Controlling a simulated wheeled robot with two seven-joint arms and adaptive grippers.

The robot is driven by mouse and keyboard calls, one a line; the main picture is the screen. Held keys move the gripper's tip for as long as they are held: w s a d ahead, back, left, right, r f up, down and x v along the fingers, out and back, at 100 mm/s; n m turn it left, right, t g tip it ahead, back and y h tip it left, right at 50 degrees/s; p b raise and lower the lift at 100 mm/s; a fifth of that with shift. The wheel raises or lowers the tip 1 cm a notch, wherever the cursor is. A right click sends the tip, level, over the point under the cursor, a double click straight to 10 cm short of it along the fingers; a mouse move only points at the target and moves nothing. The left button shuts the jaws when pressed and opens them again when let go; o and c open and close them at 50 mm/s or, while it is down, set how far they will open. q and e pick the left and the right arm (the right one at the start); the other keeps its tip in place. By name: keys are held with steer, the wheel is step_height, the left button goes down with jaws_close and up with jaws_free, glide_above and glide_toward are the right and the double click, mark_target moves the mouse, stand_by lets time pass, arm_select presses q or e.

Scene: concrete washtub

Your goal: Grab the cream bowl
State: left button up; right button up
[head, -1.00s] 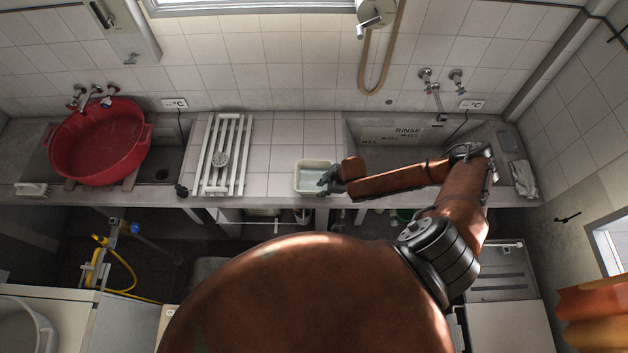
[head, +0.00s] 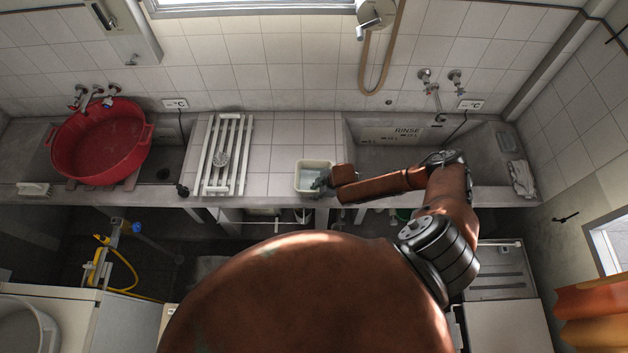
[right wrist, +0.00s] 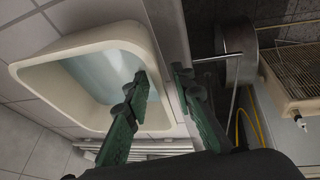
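The cream bowl (head: 312,163) is a squarish tub with a pale bluish inside, standing at the front edge of the tiled counter. It fills the upper left of the right wrist view (right wrist: 105,75). My right gripper (head: 322,184) is at the bowl's near right corner in the head view. In the right wrist view the right gripper (right wrist: 161,83) is open, with one green finger over the bowl's inside and the other outside, past its rim. I cannot tell whether either finger touches the bowl. My left gripper is not in view.
A white slatted rack (head: 228,155) lies on the counter left of the bowl. A red basin (head: 100,145) sits in the left sink. The right sink (head: 400,157) lies behind my right arm. Tiled counter (head: 275,160) between rack and bowl is clear.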

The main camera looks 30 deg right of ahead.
steer(key=shift+f, duration=0.25)
steer(key=shift+c, duration=0.4)
jaws_close()
stand_by(0.4)
